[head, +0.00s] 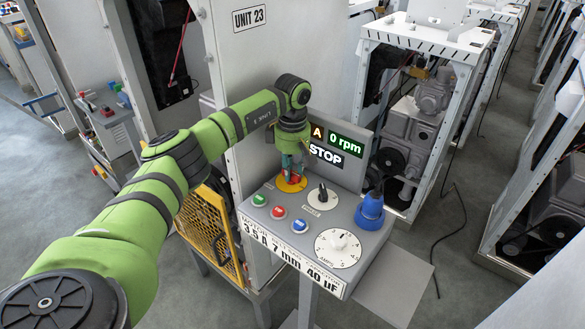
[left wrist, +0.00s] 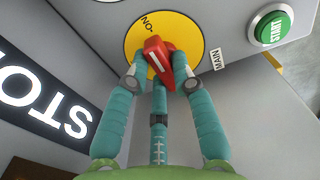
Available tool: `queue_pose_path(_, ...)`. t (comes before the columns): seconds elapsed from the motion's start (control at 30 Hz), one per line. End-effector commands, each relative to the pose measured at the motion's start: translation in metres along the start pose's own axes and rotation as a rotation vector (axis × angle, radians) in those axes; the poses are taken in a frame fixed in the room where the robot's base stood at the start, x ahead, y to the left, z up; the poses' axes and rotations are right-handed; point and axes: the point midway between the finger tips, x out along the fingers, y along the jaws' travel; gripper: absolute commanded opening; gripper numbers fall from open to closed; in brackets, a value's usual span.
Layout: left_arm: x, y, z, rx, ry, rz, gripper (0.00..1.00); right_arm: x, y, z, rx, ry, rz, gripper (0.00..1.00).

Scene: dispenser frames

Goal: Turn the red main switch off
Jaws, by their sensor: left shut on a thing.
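The red main switch (left wrist: 155,48) is a red handle with a white line on a round yellow plate (left wrist: 190,30), next to a MAIN label. In the left wrist view the handle slants slightly, its upper end near the ON mark (left wrist: 147,22). In the head view the yellow plate (head: 287,187) lies at the back left of the grey panel. My left gripper (left wrist: 159,70) reaches down over the switch, its three teal fingers closed around the red handle. In the head view my left gripper (head: 292,172) mostly hides the handle. My right gripper is not in view.
The panel also carries a green button (head: 259,200), a red button (head: 278,212), a blue button (head: 299,226), a black selector knob (head: 322,194), a white dial (head: 337,250) and a blue plug (head: 371,211).

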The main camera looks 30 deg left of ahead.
Motion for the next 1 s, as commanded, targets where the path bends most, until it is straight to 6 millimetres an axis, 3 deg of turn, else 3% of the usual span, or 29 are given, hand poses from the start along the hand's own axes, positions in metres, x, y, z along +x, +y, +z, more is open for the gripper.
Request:
queue_pose_path(0.37, 0.001, 0.000, -0.001, -0.159, 0.000, -0.001, 0.00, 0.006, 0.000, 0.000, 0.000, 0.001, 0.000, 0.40)
queue_pose_path(1.0, 0.001, -0.001, -0.003, -0.711, 0.000, -0.001, 0.00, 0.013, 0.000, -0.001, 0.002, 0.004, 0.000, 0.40)
